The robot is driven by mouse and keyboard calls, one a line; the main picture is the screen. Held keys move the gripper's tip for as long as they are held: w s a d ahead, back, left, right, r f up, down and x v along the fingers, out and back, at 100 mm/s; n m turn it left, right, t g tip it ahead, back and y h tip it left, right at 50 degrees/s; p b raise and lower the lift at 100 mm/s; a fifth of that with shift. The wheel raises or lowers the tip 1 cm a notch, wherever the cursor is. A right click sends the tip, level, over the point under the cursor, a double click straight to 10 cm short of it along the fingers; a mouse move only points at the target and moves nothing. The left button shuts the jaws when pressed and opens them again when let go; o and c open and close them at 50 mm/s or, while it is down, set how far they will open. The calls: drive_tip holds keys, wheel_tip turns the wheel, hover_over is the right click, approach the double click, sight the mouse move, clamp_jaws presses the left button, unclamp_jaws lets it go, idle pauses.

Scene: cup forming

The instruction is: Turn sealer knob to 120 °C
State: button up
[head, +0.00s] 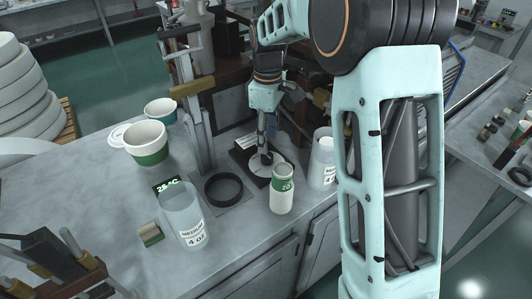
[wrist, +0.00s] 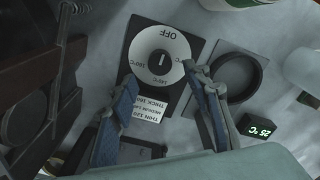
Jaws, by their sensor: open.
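Whether the fingers touch the dial is unclear.
A label card (wrist: 149,103) lists thin, medium and thick settings. Green-white cups (head: 147,142) stand farther left.

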sight(267, 156)
wheel_tip(267, 156, down, 7)
drive_tip(key=shift+p, duration=0.3)
drive_tip(key=c, duration=1.1)
drive_tip(key=shift+c, duration=0.2)
